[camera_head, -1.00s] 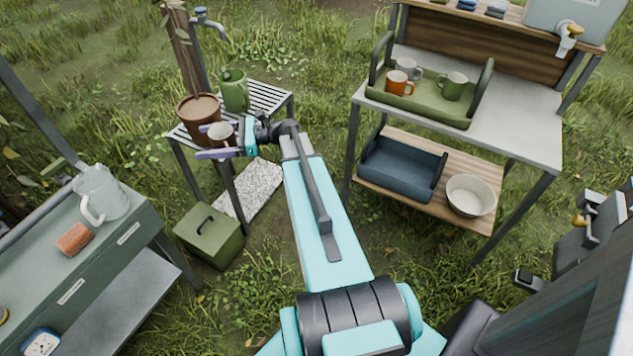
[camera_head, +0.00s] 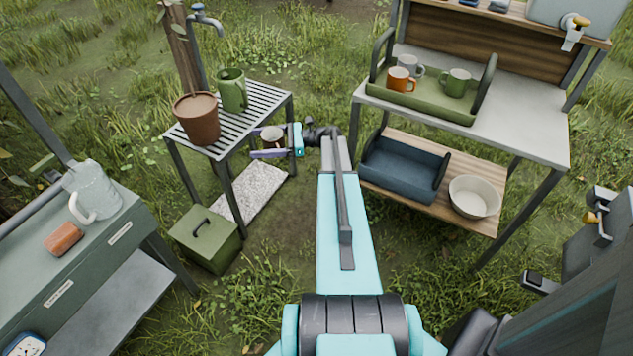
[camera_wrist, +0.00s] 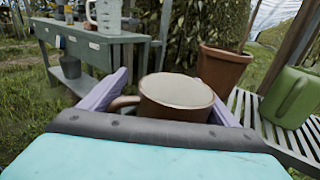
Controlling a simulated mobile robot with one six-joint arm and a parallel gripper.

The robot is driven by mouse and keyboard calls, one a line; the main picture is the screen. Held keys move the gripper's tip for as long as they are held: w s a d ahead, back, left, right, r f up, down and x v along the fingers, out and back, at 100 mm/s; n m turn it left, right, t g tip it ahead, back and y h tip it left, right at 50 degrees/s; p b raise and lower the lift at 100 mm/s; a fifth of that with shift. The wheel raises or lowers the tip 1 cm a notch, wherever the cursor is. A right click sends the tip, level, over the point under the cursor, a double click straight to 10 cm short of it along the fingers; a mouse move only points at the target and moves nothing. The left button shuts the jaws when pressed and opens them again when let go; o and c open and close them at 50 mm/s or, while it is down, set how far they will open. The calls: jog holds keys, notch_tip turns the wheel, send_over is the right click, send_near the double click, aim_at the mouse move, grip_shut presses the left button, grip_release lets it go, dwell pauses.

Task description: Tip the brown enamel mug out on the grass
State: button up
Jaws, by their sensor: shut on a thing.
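The brown enamel mug (camera_head: 271,138) has a pale inside and is upright in my gripper (camera_head: 272,147). The gripper is shut on it, with a purple finger on each side. In the wrist view the mug (camera_wrist: 176,103) sits between the fingers, its handle to the left; part of its lower body is hidden by the gripper. The mug is held in the air just right of the slatted stand. Grass (camera_head: 262,265) covers the ground around the furniture.
The slatted stand (camera_head: 262,101) holds a terracotta pot (camera_head: 198,122) and a green jug (camera_head: 232,90). A green box (camera_head: 207,240) and a pale slab (camera_head: 255,190) lie below. A shelf table (camera_head: 530,120) with a mug tray (camera_head: 425,100) stands right, a green bench (camera_head: 100,245) left.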

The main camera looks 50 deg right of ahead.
jog(key=s+d+f+b, duration=0.2)
jog(key=s+d+f, duration=0.2)
jog(key=d+f, duration=0.2)
jog(key=s+d+f+t+b, duration=0.1)
jog(key=s+d+f, duration=0.3)
jog(key=d, duration=0.5)
jog(key=s+d+f+m+b, duration=0.1)
jog(key=s+d+f+b, duration=0.2)
jog(key=d+f, duration=0.4)
jog(key=shift+s+d+f+h, duration=0.4)
jog(key=shift+s+f, duration=0.15)
jog(key=shift+f, duration=0.15)
